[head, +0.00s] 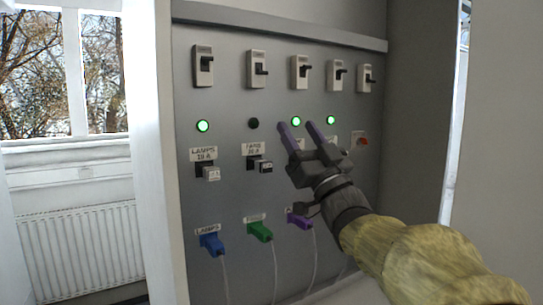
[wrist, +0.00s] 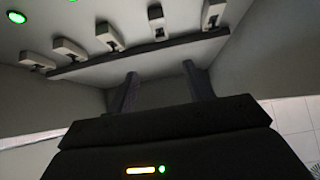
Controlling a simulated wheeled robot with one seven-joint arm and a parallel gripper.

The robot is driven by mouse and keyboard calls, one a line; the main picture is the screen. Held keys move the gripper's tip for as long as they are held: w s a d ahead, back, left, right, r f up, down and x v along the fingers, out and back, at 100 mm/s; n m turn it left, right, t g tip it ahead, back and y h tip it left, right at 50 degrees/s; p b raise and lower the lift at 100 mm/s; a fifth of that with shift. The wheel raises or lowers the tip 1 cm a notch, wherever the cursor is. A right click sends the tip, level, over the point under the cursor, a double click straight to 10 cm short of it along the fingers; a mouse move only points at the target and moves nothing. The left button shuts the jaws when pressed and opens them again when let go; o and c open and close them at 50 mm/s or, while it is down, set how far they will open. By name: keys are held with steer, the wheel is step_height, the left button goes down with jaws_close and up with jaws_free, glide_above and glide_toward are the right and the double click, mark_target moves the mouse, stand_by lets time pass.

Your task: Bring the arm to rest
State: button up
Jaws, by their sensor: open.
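My gripper (head: 301,127) is open, with its two purple-grey fingers apart and nothing between them. In the head view it is in front of the right half of the grey panel (head: 222,260), over the area below the round lamps. In the wrist view the two fingers (wrist: 163,90) point toward the dark strip and side wall of the panel recess. My arm (head: 400,250) comes in from the lower right with a yellowish sleeve. The gripper hides part of the labels and sockets behind it. I cannot tell whether it touches the panel.
Several breakers (head: 257,69) line the panel's top. Green lamps (head: 203,126) are lit; one lamp (head: 253,123) is dark. Blue (head: 212,243), green (head: 260,231) and purple (head: 299,219) plugs with cables sit below. A side wall (head: 425,120) bounds the right; a radiator (head: 80,250) is left.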

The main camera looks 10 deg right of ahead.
steer(key=w+f+m+g+h+p, duration=0.25)
steer(key=f+g+h, duration=0.25)
steer(key=f, duration=0.7)
steer(key=w+f+m+g+h+p, duration=0.1)
steer(key=f+m+g+h+p, duration=0.4)
steer(key=f, duration=0.7)
steer(key=s+a+f+n+g+y+p, duration=0.1)
steer(key=s+a+f+n+g+p, duration=0.2)
steer(key=s+f+g, duration=0.9)
steer(key=s+a+f+n, duration=0.1)
steer(key=s+f, duration=0.4)
steer(key=s, duration=0.3)
steer(key=shift+a+g+y, duration=0.2)
steer(key=shift+g+y, duration=0.1)
steer(key=shift+y, duration=0.1)
